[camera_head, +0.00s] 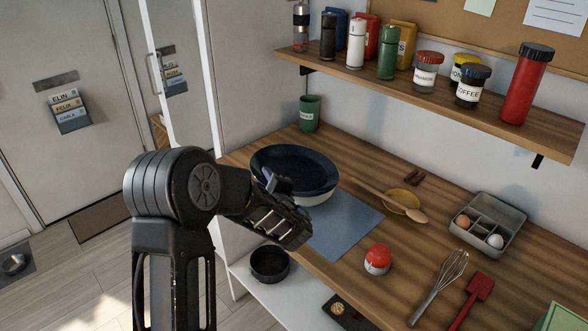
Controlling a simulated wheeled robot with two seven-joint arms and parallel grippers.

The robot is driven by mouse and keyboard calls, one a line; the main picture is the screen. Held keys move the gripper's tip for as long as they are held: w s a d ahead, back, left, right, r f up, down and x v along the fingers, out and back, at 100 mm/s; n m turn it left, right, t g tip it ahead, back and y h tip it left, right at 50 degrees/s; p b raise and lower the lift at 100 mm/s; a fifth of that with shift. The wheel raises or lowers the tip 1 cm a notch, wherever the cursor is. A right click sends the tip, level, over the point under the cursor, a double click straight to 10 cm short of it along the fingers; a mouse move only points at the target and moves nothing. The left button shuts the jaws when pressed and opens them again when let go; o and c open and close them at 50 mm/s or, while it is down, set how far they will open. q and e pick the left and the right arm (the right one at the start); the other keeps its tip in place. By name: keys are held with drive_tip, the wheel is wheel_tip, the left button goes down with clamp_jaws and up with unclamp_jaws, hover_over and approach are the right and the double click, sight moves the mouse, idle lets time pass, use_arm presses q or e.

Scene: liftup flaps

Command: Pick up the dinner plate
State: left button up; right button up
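A wide round dish with a dark blue inner face (292,165) and a pale lower side sits on the wooden counter, partly over a blue-grey mat; it is the only large plate-like thing I see. I cannot tell whether it is one dish or a plate on a paler one. My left gripper (277,204) is at the dish's near edge and hides part of it. I cannot tell whether its fingers are open or shut, or whether they touch the rim. My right gripper is not in view.
The mat (345,228) lies bare to the right. A wooden spoon on a yellow rest (402,200), red-topped timer-like item (377,259), egg box (487,224), whisk (440,285) and red spatula (474,300) occupy the counter. A shelf (430,98) overhangs the back. A green cup (309,113) stands behind.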

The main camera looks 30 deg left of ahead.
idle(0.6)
use_arm(q)
clamp_jaws()
idle(1.2)
drive_tip(key=shift+w+r, duration=0.1)
drive_tip(key=shift+r, duration=0.05)
